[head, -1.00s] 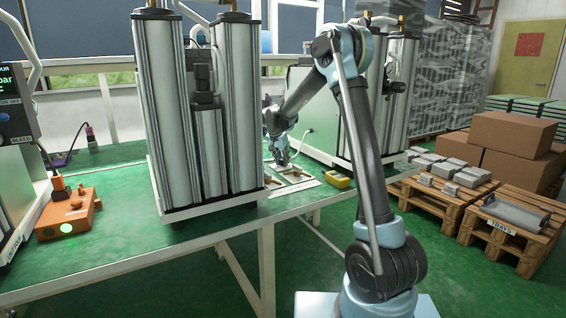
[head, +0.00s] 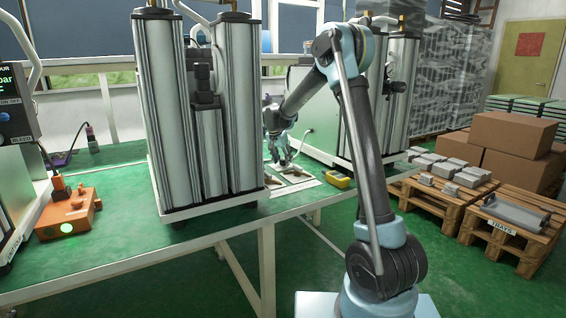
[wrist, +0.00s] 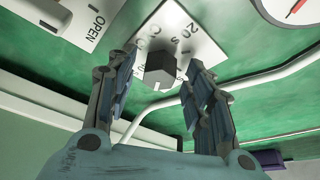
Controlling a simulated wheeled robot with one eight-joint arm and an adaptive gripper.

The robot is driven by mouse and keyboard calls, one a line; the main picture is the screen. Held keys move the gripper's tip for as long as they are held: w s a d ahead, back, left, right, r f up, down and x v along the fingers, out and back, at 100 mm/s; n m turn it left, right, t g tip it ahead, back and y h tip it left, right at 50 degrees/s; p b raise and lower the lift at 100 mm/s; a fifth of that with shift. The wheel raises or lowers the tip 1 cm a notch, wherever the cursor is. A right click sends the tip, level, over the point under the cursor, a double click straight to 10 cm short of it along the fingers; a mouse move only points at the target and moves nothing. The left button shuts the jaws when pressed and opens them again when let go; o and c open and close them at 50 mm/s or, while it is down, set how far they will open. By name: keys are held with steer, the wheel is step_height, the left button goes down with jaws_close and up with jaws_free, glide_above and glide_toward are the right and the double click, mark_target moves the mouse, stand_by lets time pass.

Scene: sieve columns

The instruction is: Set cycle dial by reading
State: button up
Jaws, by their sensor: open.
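The cycle dial is a dark knob (wrist: 160,70) on a pale square plate (wrist: 190,30) with printed marks, one reading "20 s". It shows at the top middle of the wrist view. My gripper (wrist: 158,85) is open, with one finger on each side of the knob and visible room around it. I cannot tell whether either finger touches the knob. In the head view my gripper (head: 282,158) points down over a pale panel on the green bench, and the dial cannot be made out there.
A pale tube (wrist: 235,85) runs close by. A twin-column unit (head: 205,120) stands left of my gripper, and a yellow box (head: 339,181) sits right.

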steer(key=v, duration=1.1)
steer(key=shift+r, duration=0.15)
steer(key=shift+s, duration=0.1)
steer(key=s+d+r+n+g, duration=0.1)
steer(key=s+d+n, duration=0.2)
steer(key=s+d, duration=1.95)
steer(key=s+d+f+n, duration=0.1)
steer(key=s+d+f, duration=0.1)
steer(key=s+f, duration=0.3)
steer(key=s+d+f+y, duration=0.1)
steer(key=s+d+f, duration=0.2)
steer(key=s, duration=0.9)
steer(key=s+d+f+n+y, duration=0.1)
steer(key=s+d+f, duration=0.1)
steer(key=s+f, duration=0.5)
steer(key=shift+s+d+n+g, duration=0.3)
steer(key=shift+s+g, duration=0.1)
steer(key=shift+s, duration=0.45)
steer(key=shift+f, duration=0.15)
